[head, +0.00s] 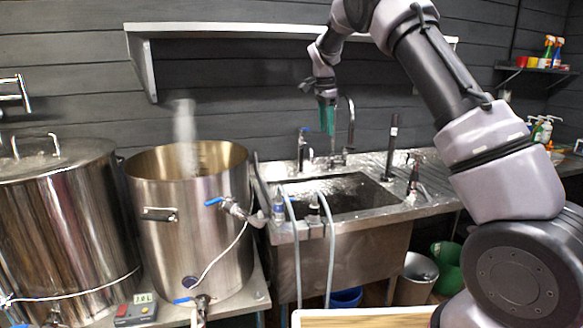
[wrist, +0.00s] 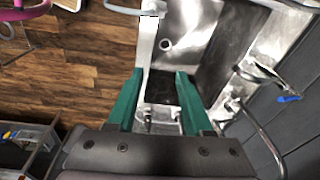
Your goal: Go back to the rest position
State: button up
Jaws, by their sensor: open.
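My gripper (head: 327,117) hangs pointing down over the back of the sink (head: 345,190), in front of the dark plank wall. It sits close to the tall curved tap (head: 350,125) in the head view; I cannot tell the exact gap. In the wrist view the two green fingers of my gripper (wrist: 158,82) are spread apart with nothing between them. The steel sink basin (wrist: 192,40) lies below and beyond them.
A large open steel pot (head: 195,235) with steam over it stands left of the sink, beside a lidded steel vessel (head: 60,215). A white shelf (head: 225,28) is on the wall behind. A green bucket (head: 447,265) stands under the counter at right.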

jog(key=s+d+r+n+t+y, duration=0.1)
jog(key=s+d+r+n+y, duration=0.1)
jog(key=s+d+r, duration=0.45)
jog(key=s+d+r+n+t+y, duration=0.15)
jog(key=s+d+r, duration=0.25)
jog(key=s+r, duration=0.6)
jog(key=s+d+f+n+t, duration=0.1)
jog(key=s+f+n, duration=0.1)
jog(key=s, duration=1)
jog(key=s+d+f+n+t, duration=0.1)
jog(key=s+f+n+t, duration=0.1)
jog(key=s, duration=1.1)
jog(key=shift+d+f+n, duration=0.4)
jog(key=shift+n, duration=0.45)
